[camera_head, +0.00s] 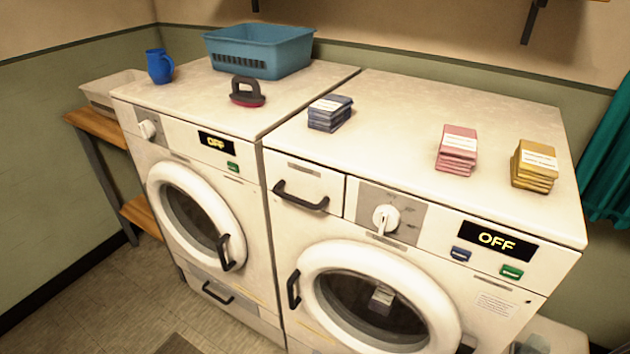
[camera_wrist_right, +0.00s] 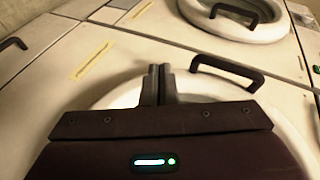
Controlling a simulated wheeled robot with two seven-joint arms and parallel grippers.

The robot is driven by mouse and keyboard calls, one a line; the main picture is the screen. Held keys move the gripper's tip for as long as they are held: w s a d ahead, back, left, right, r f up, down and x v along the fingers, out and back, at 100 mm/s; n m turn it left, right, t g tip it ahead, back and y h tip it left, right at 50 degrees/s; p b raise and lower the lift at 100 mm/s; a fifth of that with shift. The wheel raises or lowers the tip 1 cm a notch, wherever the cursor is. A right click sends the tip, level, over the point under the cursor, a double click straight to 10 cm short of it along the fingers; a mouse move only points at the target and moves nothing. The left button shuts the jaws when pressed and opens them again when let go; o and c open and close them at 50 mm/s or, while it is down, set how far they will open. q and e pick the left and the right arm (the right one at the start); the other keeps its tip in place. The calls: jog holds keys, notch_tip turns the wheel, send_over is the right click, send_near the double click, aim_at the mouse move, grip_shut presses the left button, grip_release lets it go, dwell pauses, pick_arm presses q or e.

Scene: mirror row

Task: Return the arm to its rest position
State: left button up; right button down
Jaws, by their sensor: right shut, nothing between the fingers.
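My right gripper (camera_wrist_right: 160,85) shows in the right wrist view, its two dark fingers shut together with nothing between them. It is in front of a white round door rim (camera_wrist_right: 115,95), and a dark door handle (camera_wrist_right: 227,70) shows just to the right of the fingertips. I cannot tell whether the fingers touch the machine. Neither arm and neither gripper shows in the head view. My left gripper is not seen.
Two white machines stand side by side, with round doors (camera_head: 212,188) and (camera_head: 315,260), both displays reading OFF. On top are a blue basket (camera_head: 262,55), blue jug (camera_head: 159,66), red-based brush (camera_head: 247,96) and blue (camera_head: 330,113), pink (camera_head: 457,150) and yellow (camera_head: 534,165) stacks.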

jog(key=s+d+f+n+g+h+p, duration=0.1)
jog(key=s+d+f+n+g+h, duration=0.3)
jog(key=s+f, duration=0.5)
jog(key=s+d+f+n+g+h+p, duration=0.1)
jog(key=s+d+f, duration=0.6)
jog(key=s+f, duration=0.15)
jog(key=s+d+f+n+g+h, duration=0.2)
jog(key=s+d, duration=0.3)
jog(key=s, duration=0.4)
jog(key=s+d+f+n+g+h+p, duration=0.1)
jog(key=s+d+f+n+g, duration=0.1)
jog(key=s+d, duration=0.3)
jog(key=s+f, duration=0.1)
jog(key=s, duration=0.3)
jog(key=shift+d+f+n+g+h, duration=0.15)
jog(key=shift+d+n+g+h, duration=0.2)
jog(key=shift+n+g+h, duration=0.05)
jog(key=c, duration=2.1)
grip_release()
jog(key=shift+w, duration=0.1)
